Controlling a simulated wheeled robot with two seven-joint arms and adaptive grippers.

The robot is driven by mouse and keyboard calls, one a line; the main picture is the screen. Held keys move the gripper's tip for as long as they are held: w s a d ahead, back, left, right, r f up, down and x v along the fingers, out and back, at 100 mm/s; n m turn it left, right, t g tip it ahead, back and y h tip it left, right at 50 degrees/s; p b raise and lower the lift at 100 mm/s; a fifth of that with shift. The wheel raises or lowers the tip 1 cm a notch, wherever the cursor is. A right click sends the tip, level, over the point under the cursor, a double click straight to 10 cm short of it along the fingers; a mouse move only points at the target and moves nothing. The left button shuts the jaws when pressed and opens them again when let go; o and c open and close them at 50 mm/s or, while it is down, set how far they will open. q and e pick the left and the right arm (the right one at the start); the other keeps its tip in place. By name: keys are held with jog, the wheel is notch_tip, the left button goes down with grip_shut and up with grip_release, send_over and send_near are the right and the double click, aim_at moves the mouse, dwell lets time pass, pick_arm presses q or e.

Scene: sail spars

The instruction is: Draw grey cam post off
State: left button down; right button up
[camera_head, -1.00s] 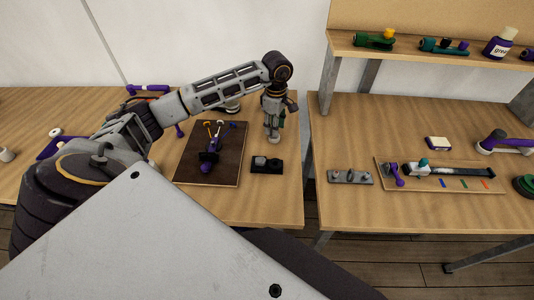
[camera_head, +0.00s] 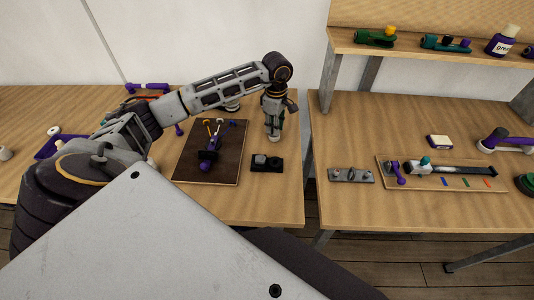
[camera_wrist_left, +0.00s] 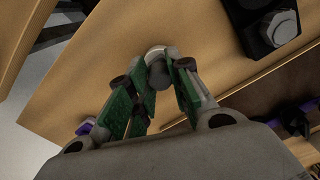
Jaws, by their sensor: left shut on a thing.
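My left gripper (camera_head: 273,122) points down at the right end of the near-left table, beyond the black block. In the left wrist view its green-padded fingers (camera_wrist_left: 160,88) are closed around a small grey cylindrical piece (camera_wrist_left: 158,72), which looks like the grey cam post. A pale round rim (camera_wrist_left: 154,52) shows just beyond it, close to the wooden table top. The fingers hide much of the post, and I cannot tell whether its lower end is free. My right gripper is not in view.
A black block (camera_head: 267,168) with a grey knob stands close by; it also shows in the wrist view (camera_wrist_left: 262,42). A dark board (camera_head: 228,165) with purple and black parts lies to the left. A gap separates the right table (camera_head: 350,215), which carries a metal plate (camera_head: 350,175).

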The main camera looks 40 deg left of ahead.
pick_arm(q)
jog(key=shift+r, duration=0.35)
dwell(0.3)
jog(key=shift+r+p, duration=1.5)
jog(key=shift+r, duration=1.05)
